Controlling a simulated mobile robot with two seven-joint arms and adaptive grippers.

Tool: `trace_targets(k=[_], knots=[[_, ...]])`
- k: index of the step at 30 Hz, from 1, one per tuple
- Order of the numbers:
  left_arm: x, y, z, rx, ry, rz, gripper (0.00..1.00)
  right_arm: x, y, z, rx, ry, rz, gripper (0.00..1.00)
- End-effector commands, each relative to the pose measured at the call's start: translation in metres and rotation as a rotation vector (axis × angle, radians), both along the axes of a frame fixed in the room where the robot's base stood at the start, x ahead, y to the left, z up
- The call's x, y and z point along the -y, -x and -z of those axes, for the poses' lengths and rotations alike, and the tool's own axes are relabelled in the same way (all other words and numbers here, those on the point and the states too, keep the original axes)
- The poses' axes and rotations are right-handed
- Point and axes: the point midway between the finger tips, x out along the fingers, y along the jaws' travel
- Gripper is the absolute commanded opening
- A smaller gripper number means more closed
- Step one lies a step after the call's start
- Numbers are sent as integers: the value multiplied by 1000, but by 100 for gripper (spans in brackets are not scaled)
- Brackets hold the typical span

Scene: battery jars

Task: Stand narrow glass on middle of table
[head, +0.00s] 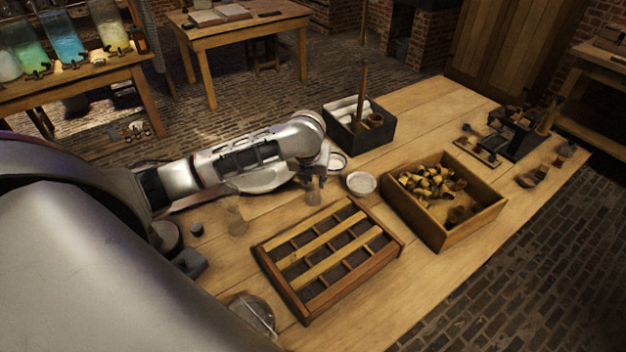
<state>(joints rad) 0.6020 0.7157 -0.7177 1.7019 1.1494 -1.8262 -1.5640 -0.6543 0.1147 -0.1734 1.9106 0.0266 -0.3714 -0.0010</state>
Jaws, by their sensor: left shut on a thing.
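My left arm reaches in from the left over the wooden table (440,110). My left gripper (314,180) points down over the table's middle part. It is shut on a small, narrow clear glass (313,194), which looks upright; the gripper partly hides its top. I cannot tell whether its base touches the table. Another clear glass (236,220) stands to the left, nearer to me. My right gripper is not in view.
A white round dish (361,183) is just right of the held glass. A slotted wooden tray (392,250) lies in front. A wooden box (480,219) of yellowish pieces stands to the right, a dark box (385,136) behind. A glass bowl (252,312) sits at the near edge.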

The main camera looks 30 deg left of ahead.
Motion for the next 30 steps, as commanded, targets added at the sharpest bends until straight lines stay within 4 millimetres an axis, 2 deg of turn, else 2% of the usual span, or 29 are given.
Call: trace_targets(k=[9, 10, 12, 23, 26, 30], knots=[[0, 0, 2, 1, 0, 0, 0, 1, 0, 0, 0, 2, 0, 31], [0, 0, 2, 1, 0, 0, 29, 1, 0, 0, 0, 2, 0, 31], [0, 0, 2, 1, 0, 0, 43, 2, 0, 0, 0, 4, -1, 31], [0, 0, 0, 1, 0, 0, 43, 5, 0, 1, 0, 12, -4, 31], [1, 1, -7, 3, -1, 1, 43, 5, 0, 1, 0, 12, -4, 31], [4, 9, -28, 4, -1, 3, 43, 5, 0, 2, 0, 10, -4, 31]])
